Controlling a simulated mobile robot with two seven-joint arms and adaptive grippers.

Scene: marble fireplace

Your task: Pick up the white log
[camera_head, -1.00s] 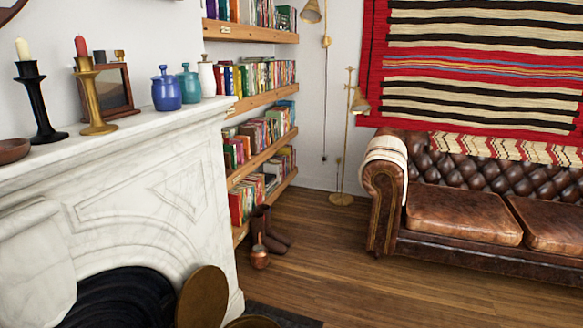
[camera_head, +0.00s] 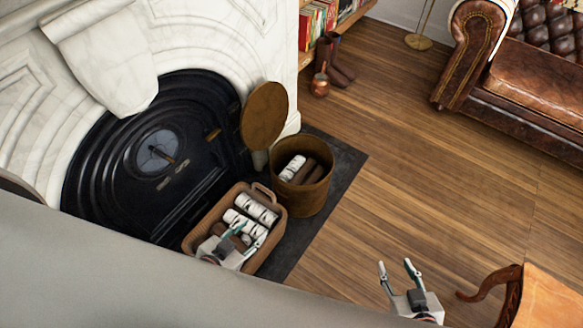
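White logs with dark markings lie in the wicker basket (camera_head: 190,236) on the dark hearth. One white log (camera_head: 262,210) is at its upper end and another white log (camera_head: 243,223) is just below it. A further white log (camera_head: 292,168) stands in the round brown bucket (camera_head: 306,199) beside the basket. My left gripper (camera_head: 250,236) is open over the lower part of the basket and hides some of its contents. I cannot tell whether it touches a log. My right gripper (camera_head: 396,264) is open and empty over the wooden floor.
The black fireplace (camera_head: 100,172) is left of the basket. A round brass-coloured disc (camera_head: 264,116) leans behind the bucket. A wooden chair (camera_head: 548,298) is right of my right gripper. The wooden floor (camera_head: 420,170) between the hearth and the sofa (camera_head: 541,75) is clear.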

